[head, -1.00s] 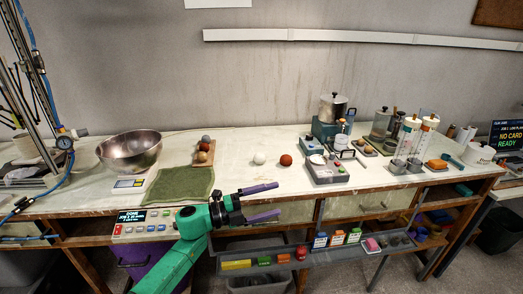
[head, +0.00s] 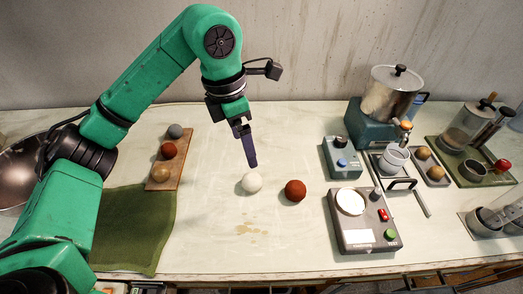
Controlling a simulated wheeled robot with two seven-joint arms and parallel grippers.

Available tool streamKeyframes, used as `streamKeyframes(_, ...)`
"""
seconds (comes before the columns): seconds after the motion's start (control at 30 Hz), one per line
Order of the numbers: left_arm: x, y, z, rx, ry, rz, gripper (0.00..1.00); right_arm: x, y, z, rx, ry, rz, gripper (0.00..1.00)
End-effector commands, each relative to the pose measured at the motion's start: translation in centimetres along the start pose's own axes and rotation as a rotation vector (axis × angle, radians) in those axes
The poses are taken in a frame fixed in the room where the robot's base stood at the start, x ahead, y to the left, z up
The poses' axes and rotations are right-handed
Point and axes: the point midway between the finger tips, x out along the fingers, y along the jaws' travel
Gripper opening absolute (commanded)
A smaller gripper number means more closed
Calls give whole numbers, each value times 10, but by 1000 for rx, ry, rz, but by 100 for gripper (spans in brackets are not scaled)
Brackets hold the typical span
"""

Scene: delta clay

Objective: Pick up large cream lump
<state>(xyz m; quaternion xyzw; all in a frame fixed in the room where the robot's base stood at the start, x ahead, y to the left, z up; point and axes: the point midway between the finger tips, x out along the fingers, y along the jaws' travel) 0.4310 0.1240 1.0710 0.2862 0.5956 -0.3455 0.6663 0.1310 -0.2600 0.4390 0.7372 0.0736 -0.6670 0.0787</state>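The large cream lump (head: 251,183) is a pale round ball on the light worktop, near the middle of the head view. My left gripper (head: 252,163) points down with its purple fingertips at the lump's upper edge in the picture. The fingers line up one behind the other, so their gap is hidden, and I cannot tell whether they touch the lump. My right gripper is out of view.
A red-brown ball (head: 295,190) lies close to the right of the lump. A grey scale (head: 365,235) stands further right. A wooden board (head: 160,185) with 3 balls and a green cloth (head: 135,230) lie to the left. Worktop in front is clear.

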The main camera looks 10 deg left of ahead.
Motion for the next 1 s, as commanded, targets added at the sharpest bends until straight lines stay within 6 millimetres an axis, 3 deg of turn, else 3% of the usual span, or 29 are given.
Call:
streamKeyframes(0.13, 14, 2, -5, 2, 20, 22, 100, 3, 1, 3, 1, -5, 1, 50)
streamKeyframes(0.4, 77, 3, -5, 0, 18, 18, 100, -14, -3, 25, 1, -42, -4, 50)
streamKeyframes(0.57, 97, 4, -4, 0, 17, 18, 100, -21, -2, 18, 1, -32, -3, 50)
streamKeyframes(0.8, 139, 6, -3, 0, 16, 18, 100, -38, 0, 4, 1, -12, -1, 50)
streamKeyframes(1.0, 144, 6, -3, 1, 13, 21, 100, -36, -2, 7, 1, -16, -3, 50)
